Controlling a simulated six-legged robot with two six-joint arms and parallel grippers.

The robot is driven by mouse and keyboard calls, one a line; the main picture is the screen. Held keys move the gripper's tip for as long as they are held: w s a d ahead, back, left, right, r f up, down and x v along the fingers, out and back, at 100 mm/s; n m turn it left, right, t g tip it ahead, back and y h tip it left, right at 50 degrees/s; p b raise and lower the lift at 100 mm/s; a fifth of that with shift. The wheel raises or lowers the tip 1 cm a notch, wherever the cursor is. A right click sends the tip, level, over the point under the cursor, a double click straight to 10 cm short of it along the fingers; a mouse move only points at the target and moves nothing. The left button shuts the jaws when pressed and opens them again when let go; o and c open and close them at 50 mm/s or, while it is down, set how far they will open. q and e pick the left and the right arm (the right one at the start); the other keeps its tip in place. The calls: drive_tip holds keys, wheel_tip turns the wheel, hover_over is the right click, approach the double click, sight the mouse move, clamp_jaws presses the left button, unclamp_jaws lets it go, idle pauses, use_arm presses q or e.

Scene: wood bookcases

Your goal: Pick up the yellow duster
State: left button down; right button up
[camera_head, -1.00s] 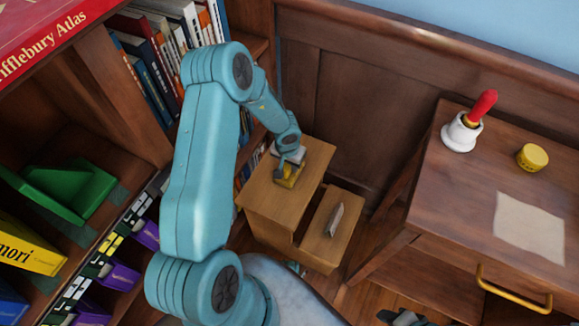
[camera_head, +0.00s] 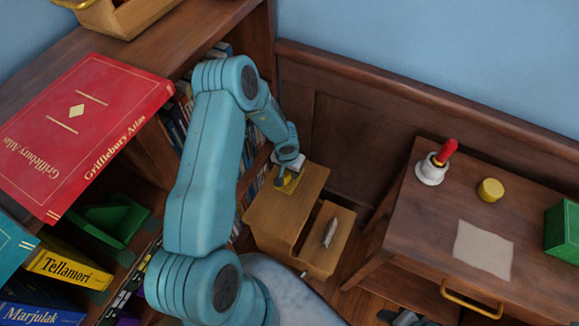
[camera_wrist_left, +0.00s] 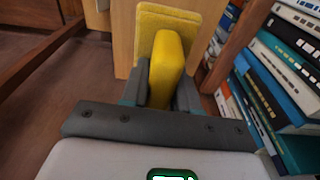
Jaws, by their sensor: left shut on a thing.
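The yellow duster (camera_head: 287,182) is at the top of the wooden step stool (camera_head: 262,215), near its back edge. In the left wrist view the duster is a thick yellow block (camera_wrist_left: 165,65) with a flat, fuzzy yellow pad behind it. My left gripper (camera_head: 289,166) reaches down from above. In the left wrist view its dark fingers (camera_wrist_left: 162,90) are shut on the block from both sides. I cannot tell whether the pad touches the stool. A dark grey part (camera_head: 402,318) at the bottom edge may be my right gripper; it is cut off.
A bookcase with books (camera_wrist_left: 290,60) stands close beside the stool. A grey object (camera_head: 330,232) lies on the lower step. The desk (camera_head: 425,220) at right holds a red-handled bell (camera_head: 432,170), a yellow tin (camera_head: 490,189), paper (camera_head: 484,249) and a green box (camera_head: 563,228).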

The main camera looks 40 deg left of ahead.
use_arm(q)
wheel_tip(320, 180, up, 9)
drive_tip(key=p, duration=0.9)
drive_tip(key=shift+f+p, duration=0.15)
drive_tip(key=shift+p, duration=0.25)
